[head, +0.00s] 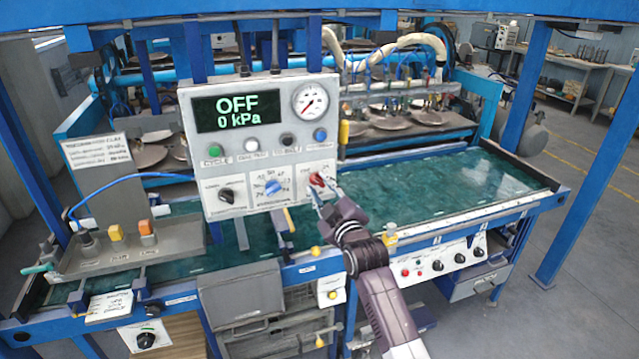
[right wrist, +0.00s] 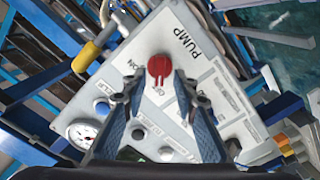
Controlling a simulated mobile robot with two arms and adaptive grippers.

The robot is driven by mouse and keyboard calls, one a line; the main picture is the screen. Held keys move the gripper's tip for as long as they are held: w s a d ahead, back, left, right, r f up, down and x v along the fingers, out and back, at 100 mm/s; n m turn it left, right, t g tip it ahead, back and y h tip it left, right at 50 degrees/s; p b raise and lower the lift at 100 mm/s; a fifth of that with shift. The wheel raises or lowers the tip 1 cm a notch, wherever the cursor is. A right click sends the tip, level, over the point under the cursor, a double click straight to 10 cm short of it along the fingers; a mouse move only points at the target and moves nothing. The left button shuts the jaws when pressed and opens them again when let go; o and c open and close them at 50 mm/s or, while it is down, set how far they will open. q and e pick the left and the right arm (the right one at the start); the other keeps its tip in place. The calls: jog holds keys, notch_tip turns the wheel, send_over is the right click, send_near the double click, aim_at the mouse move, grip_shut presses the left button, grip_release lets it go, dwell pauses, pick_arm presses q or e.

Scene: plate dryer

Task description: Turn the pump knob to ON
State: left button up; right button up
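The red pump knob (head: 317,179) is at the lower right of the control box (head: 222,151), whose screen reads OFF and 0 kPa. The knob also shows in the right wrist view (right wrist: 160,66), with the word PUMP beside it. Its narrow end appears to point toward the OFF mark. My right gripper (head: 322,196) is at the knob in the head view. In the right wrist view its two fingertips (right wrist: 159,78) are apart, one on each side of the knob's lower part. Contact with the knob cannot be told. My left gripper is not in view.
A black knob (head: 227,195) and a blue knob (head: 274,187) sit left of the red one. A row of buttons (head: 286,140) and a gauge (head: 309,101) are above. A yellow-tipped lever (head: 344,133) stands close at the box's right edge. A green tank surface (head: 440,195) lies to the right.

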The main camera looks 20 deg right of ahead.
jog(key=shift+w, duration=0.4)
grip_shut()
jog(key=shift+m, duration=0.3)
jog(key=m, duration=0.2)
jog(key=shift+d+m+p, duration=0.1)
jog(key=shift+m+p, duration=0.25)
jog(key=shift+m, duration=0.05)
jog(key=m, duration=0.3)
jog(key=shift+d+m, duration=0.1)
jog(key=shift+m, duration=0.2)
jog(key=m+p, duration=0.1)
jog(key=m, duration=0.4)
jog(key=shift+d, duration=0.1)
jog(key=m, duration=0.5)
jog(key=shift+d+m+p, duration=0.1)
jog(key=shift+m+p, duration=0.3)
